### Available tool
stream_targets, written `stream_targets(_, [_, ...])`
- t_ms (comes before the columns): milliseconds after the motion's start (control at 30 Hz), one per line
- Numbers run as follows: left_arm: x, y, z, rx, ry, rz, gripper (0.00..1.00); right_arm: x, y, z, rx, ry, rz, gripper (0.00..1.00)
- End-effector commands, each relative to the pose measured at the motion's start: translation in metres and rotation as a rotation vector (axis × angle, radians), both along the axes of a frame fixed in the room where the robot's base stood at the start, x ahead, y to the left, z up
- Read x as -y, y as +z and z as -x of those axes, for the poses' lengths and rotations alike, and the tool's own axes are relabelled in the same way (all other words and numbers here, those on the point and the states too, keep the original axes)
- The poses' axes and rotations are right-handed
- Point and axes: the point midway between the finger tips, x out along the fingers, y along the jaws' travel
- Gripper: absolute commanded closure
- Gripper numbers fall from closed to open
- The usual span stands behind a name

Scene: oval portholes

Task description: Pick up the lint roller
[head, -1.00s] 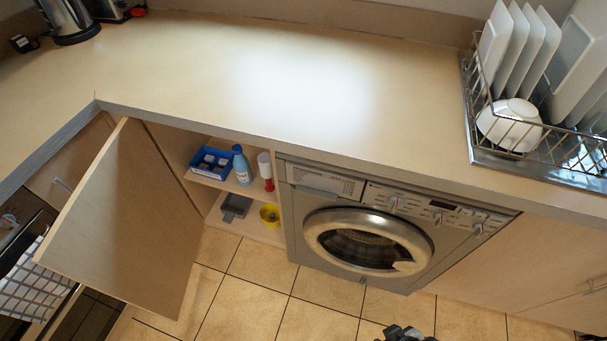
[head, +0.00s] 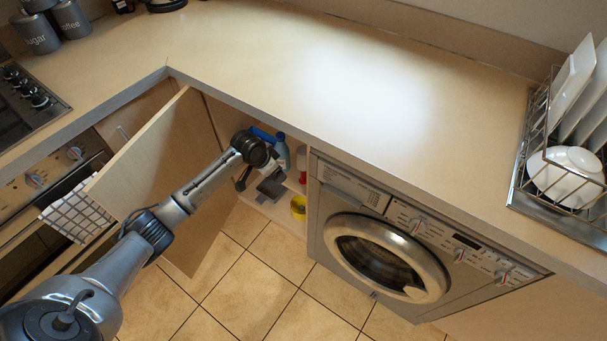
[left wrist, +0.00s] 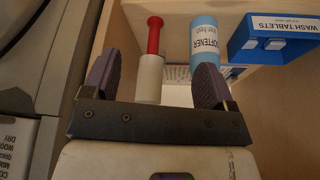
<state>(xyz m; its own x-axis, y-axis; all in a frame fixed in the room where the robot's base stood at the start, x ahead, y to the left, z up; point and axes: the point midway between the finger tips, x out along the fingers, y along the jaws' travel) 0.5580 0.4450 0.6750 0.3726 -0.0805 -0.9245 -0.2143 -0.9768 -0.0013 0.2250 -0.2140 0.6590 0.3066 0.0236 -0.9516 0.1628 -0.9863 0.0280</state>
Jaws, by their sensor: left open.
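The lint roller, a white roll (head: 302,159) with a red handle (head: 303,178), stands upright on the upper shelf of the open cupboard, beside the washing machine. In the left wrist view the white roll (left wrist: 150,80) and red handle (left wrist: 154,36) appear in line with the gap between my fingers, nearer the left finger. My left gripper (left wrist: 156,65) is open and empty, with its fingers apart. In the head view the left gripper (head: 243,179) is at the cupboard opening, left of the roller and apart from it. My right gripper is out of view.
A blue softener bottle (head: 281,150) stands left of the roller, with a blue wash tablets box (left wrist: 275,40) beyond it. The open cupboard door (head: 165,165) is left; the washing machine (head: 375,245) is right.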

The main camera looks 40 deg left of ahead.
Motion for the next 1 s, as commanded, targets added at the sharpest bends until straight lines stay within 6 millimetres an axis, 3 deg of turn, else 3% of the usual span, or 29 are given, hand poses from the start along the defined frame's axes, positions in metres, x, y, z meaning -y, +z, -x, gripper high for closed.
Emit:
stream_targets(300, [0.011,0.0,-0.051,0.003,0.002,0.003,0.21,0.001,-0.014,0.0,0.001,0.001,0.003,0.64])
stream_targets(767, [0.017,0.0,-0.079,0.003,0.001,0.002,0.21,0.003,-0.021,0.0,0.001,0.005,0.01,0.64])
stream_targets(1000, [0.025,-0.001,-0.11,0.002,0.0,0.003,0.21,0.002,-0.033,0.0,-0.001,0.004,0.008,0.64])
